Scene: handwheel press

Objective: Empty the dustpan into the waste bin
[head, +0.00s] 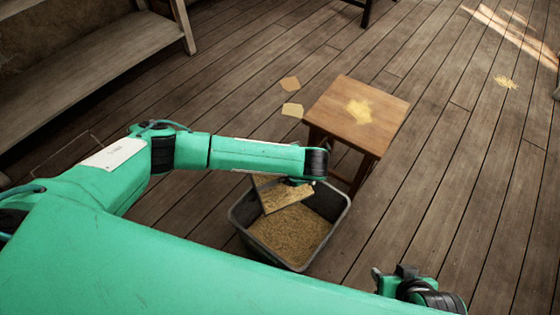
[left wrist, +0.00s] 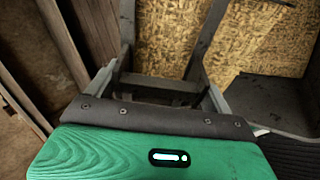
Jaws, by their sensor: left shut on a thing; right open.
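The waste bin (head: 343,213) is a dark grey open tub on the floor, with a broad layer of tan shavings inside. The dustpan (head: 286,197) is over the bin's far left part, tilted, with tan shavings showing on it. My left arm reaches over from the left, and its gripper (head: 300,183) is shut on the dustpan, mostly hidden by my wrist. In the left wrist view the left gripper's fingers (left wrist: 160,88) show close up, with tan shavings beyond them. My right gripper (head: 400,278) is open and empty at the lower right, apart from the bin.
A wooden stool (head: 377,125) with a yellowish patch on its seat stands just behind the bin. Two flat tan pieces (head: 291,97) lie on the floor left of it. A yellowish scatter (head: 506,82) lies at the far right. A shelf or bench (head: 95,55) stands at upper left.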

